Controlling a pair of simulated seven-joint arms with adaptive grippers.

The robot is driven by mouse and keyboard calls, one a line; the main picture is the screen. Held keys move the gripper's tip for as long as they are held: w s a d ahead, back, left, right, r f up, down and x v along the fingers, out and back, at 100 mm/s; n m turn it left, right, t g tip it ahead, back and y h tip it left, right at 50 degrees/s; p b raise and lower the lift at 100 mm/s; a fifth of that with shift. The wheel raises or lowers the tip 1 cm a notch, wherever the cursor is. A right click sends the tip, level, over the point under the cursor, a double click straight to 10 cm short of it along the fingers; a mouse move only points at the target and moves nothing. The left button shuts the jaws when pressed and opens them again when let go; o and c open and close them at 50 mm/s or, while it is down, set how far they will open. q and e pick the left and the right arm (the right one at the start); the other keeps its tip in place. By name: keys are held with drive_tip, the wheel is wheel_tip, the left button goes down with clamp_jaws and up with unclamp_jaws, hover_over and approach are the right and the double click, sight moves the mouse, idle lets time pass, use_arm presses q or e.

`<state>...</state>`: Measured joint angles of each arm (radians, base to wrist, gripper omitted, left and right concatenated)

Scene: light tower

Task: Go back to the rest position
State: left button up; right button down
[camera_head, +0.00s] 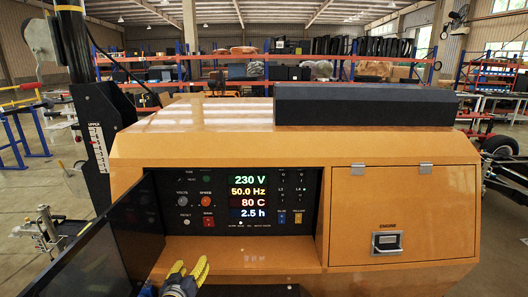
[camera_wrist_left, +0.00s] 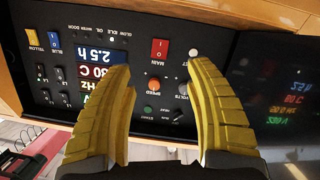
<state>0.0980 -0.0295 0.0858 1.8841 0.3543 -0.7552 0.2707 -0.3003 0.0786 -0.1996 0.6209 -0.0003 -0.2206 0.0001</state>
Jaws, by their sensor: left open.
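The orange light tower generator (camera_head: 390,205) stands in front of me. Its black control panel (camera_head: 188,228) has lit displays (camera_head: 249,196) reading 230 V, 50.0 Hz, 80 C and 2.5 h. The red MAIN switch (camera_head: 208,220) sits below the orange SPEED knob (camera_head: 205,201). My left gripper (camera_head: 187,268), with yellow fingers, is at the bottom, below and in front of the panel. In the left wrist view, my left gripper (camera_wrist_left: 162,72) is open and empty, with the upside-down panel (camera_wrist_left: 100,110) showing between and around its fingers. My right gripper is not visible.
A dark open panel door (camera_head: 135,225) stands left of the control panel, close to my left gripper. The engine door (camera_head: 403,215) on the right is closed. A black mast (camera_head: 92,130) rises at the left. Shelves (camera_head: 240,68) stand far behind.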

use_arm(q)
drive_tip(key=s+f+m+g, duration=0.1)
drive_tip(key=s+f+m, duration=0.1)
drive_tip(key=s, duration=0.4)
drive_tip(key=s+a+f+m+g+y, duration=0.1)
drive_tip(key=s+f+m+g, duration=0.1)
drive_tip(key=s+f, duration=0.2)
drive_tip(key=s+f+m+g+y, duration=0.1)
drive_tip(key=s+f, duration=0.2)
drive_tip(key=s, duration=0.6)
drive_tip(key=shift+a+f+m+g, duration=0.2)
drive_tip(key=shift+a+m+g, duration=0.1)
drive_tip(key=shift+a+m, duration=0.1)
drive_tip(key=s+a+m+g+y, duration=0.1)
drive_tip(key=s+a+m+g, duration=0.1)
drive_tip(key=s, duration=0.7)
drive_tip(key=s+a+m+g+y, duration=0.2)
drive_tip(key=s, duration=0.8)
drive_tip(key=s+d+f+g+h, duration=0.1)
drive_tip(key=d+f+h, duration=0.15)
drive_tip(key=f, duration=1.25)
drive_tip(key=s+d+f+g+h, duration=0.1)
drive_tip(key=d+f, duration=0.2)
drive_tip(key=f, duration=1.3)
drive_tip(key=s+f+n+g+h, duration=0.1)
drive_tip(key=s+f+n+g, duration=0.2)
drive_tip(key=s+f, duration=1.7)
drive_tip(key=shift+s+f, duration=0.4)
drive_tip(key=shift+s, duration=0.8)
